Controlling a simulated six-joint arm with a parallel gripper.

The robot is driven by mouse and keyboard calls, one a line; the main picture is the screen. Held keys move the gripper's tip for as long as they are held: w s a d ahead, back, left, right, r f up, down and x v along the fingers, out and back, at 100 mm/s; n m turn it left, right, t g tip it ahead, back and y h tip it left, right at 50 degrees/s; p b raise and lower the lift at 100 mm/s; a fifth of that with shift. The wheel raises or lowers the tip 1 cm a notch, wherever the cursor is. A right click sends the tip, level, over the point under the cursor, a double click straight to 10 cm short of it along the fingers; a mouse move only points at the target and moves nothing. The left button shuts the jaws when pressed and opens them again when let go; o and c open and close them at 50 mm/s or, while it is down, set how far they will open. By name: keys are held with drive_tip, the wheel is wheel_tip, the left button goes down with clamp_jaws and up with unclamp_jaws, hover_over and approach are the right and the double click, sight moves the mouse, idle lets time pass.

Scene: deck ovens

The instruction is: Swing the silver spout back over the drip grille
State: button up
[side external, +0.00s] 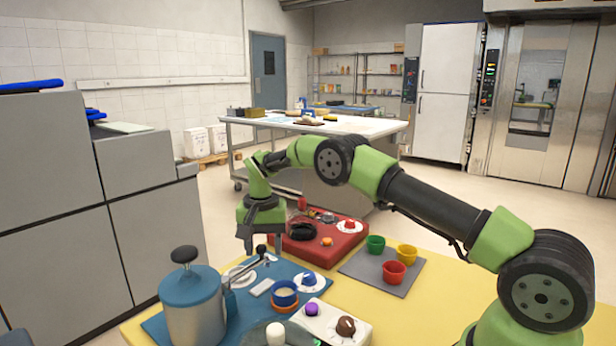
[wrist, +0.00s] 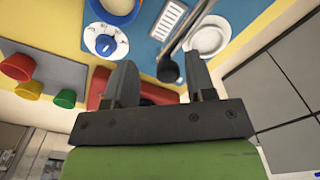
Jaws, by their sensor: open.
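The silver spout (side external: 247,264) reaches out from the blue urn (side external: 192,308) and ends in a dark knob. In the wrist view the spout (wrist: 190,36) lies between the slotted drip grille (wrist: 167,20) and a round white dish (wrist: 208,37), off to the side of the grille. The grille also shows in the side view (side external: 262,287). My gripper (side external: 262,243) is open and points down just above the spout's knobbed end. In the wrist view the knob (wrist: 168,70) appears between the fingertips of my gripper (wrist: 160,72). I see no contact.
A blue cup (side external: 285,293) and a dial on a white disc (side external: 308,281) stand right of the grille. A red block (side external: 325,238) with small items lies behind. Green, yellow and red cups (side external: 393,272) stand on a grey mat. Bare yellow table (side external: 440,300) lies to the right.

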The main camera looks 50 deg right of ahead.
drive_tip(key=s+a+m, duration=0.2)
drive_tip(key=s+m, duration=0.4)
drive_tip(key=m, duration=0.1)
wheel_tip(320, 180, up, 11)
drive_tip(key=s+a+r+n+t+y, duration=0.1)
drive_tip(key=s+a+r+n+t, duration=0.3)
drive_tip(key=s+r+n, duration=0.3)
drive_tip(key=shift+s+a+r+n, duration=0.4)
drive_tip(key=shift+s+r, duration=1.8)
drive_tip(key=shift+s, duration=0.6)
